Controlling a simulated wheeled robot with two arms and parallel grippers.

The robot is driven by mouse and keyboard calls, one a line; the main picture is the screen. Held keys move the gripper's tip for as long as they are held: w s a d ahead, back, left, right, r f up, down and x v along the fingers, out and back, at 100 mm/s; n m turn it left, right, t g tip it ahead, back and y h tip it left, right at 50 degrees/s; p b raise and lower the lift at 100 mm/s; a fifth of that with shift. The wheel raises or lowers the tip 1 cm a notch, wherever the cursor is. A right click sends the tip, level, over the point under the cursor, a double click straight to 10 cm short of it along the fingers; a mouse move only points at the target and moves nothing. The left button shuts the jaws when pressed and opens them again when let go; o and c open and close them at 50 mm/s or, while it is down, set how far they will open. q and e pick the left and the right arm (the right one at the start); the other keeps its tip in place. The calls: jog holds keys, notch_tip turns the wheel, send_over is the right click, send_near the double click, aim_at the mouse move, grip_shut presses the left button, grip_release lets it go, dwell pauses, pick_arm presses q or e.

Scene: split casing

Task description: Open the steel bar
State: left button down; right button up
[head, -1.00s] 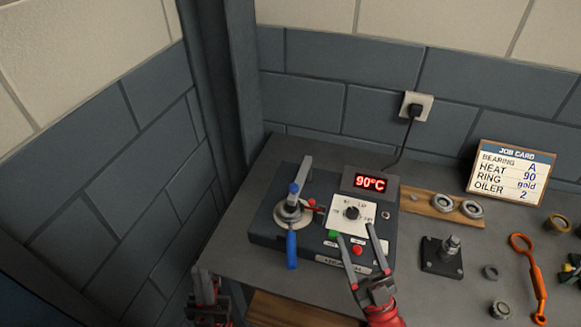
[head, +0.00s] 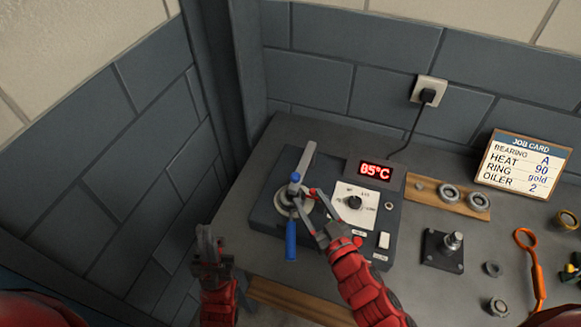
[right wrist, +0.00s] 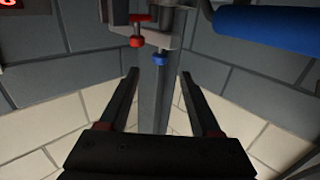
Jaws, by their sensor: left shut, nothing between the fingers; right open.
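The steel bar (head: 304,160) is a grey bar lying across the left part of the dark heater box (head: 263,215), slanting up and away to the right. A blue knob and a blue handle (head: 291,240) are near its front end. My right gripper (head: 304,203) is open at the bar's near end, beside the blue knob. In the right wrist view the bar (right wrist: 157,95) shows between the open fingers, with a red knob (right wrist: 136,42) and a blue knob (right wrist: 160,59) beyond; contact cannot be told. My left gripper (head: 205,237) is shut and empty, left of the table.
The heater's display (head: 375,172) reads 85°C, above a dial plate (head: 355,203). A wooden strip with bearing rings (head: 448,193), a dark stand (head: 443,251), an orange tool (head: 531,262) and a job card (head: 524,163) are to the right. A wall stands at left.

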aim_at(303, 163)
jog(key=p+x, duration=0.3)
jog(key=x, duration=0.8)
jog(key=shift+r, duration=0.15)
jog(key=shift+w+a, duration=0.2)
jog(key=shift+w, duration=0.15)
grip_shut()
dwell(0.7)
